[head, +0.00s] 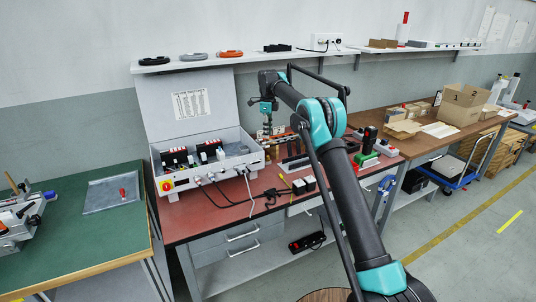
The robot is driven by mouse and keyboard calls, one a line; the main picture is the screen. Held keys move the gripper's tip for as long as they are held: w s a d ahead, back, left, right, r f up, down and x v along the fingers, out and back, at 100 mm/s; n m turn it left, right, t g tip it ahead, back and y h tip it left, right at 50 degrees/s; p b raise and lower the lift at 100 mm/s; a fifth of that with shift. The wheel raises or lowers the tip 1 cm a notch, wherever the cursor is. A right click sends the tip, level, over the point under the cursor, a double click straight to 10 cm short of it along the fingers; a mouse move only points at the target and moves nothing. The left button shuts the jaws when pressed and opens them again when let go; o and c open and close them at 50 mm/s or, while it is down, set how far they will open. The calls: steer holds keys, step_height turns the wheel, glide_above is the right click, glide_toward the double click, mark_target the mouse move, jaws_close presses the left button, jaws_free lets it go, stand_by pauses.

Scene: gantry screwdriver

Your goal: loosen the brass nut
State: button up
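My arm reaches over the red-topped bench (225,218) from the lower right. My gripper (268,130) points down above the back of this bench, just right of the open grey control box (205,160). It is small and dark here, so I cannot tell whether its fingers are open or shut, or whether they touch anything. I cannot make out the brass nut. Small orange-brown parts (276,150) lie below and beside the gripper, too small to identify.
Cables (228,195) run from the box across the bench front. A shelf (235,61) runs behind. A green-topped table (100,230) is left, a wooden bench with cardboard boxes (460,105) right.

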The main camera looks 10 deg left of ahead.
mark_target(268, 156)
step_height(268, 156, down, 12)
steer(key=shift+r, duration=0.1)
steer(key=shift+c, duration=0.2)
jaws_close()
